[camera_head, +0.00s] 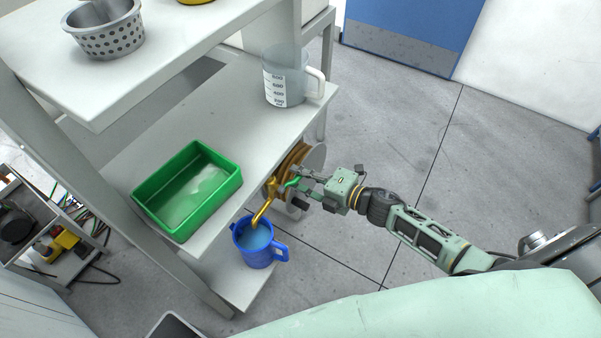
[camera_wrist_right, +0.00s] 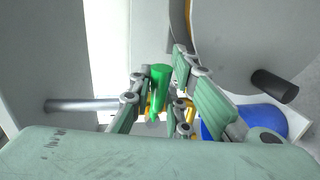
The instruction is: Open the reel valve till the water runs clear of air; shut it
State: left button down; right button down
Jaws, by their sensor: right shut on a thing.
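The reel (camera_head: 297,157) with its brass-coloured drum is at the right end of the shelf unit. Its brass spout (camera_head: 262,213) points down into the blue jug (camera_head: 258,256), which has pale liquid inside. I cannot tell whether water is running or holds bubbles. My right gripper (camera_head: 296,184) is at the reel, shut on the green valve handle (camera_wrist_right: 160,78), which stands between its fingers in the wrist view. The fingers partly hide the valve body. The blue jug also shows in the wrist view (camera_wrist_right: 245,120). My left gripper is out of view.
A green tray (camera_head: 236,178) with pale contents and a clear measuring jug (camera_head: 284,84) stand on the middle shelf. A perforated metal basket (camera_head: 112,40) is on the upper shelf. A cluttered rack (camera_head: 45,262) is at left. The floor right of the shelves is clear.

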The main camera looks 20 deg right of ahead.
dwell(0.4)
jog(key=c, duration=1.6)
grip_release()
jog(key=shift+c, duration=0.2)
jog(key=v, duration=1.2)
jog(key=s+d+f+m+h, duration=0.1)
jog(key=d+f+m+h, duration=0.25)
jog(key=f, duration=0.35)
jog(key=s+d+f+m+h, duration=0.1)
jog(key=d+f+m+h, duration=0.1)
jog(key=d+f+m, duration=0.3)
jog(key=s+f+m+g+h, duration=0.25)
jog(key=s+f, duration=0.25)
jog(key=f, duration=0.4)
jog(key=s+f+m+g+h, duration=0.1)
jog(key=s+f+m+g, duration=0.1)
jog(key=s+f+m, duration=0.45)
jog(key=s+a+f+m+g, duration=0.1)
jog(key=s+a+f+g, duration=0.1)
jog(key=s+f, duration=0.3)
jog(key=s+a+f+m+g, duration=0.2)
jog(key=s+a+f, duration=0.3)
jog(key=s, duration=0.5)
jog(key=s+a+f+m+g, duration=0.2)
jog(key=s+a+f+g, duration=0.1)
jog(key=s, duration=0.5)
jog(key=shift+s+a+f, duration=0.15)
jog(key=shift+a+f, duration=0.4)
jog(key=shift+f, duration=0.35)
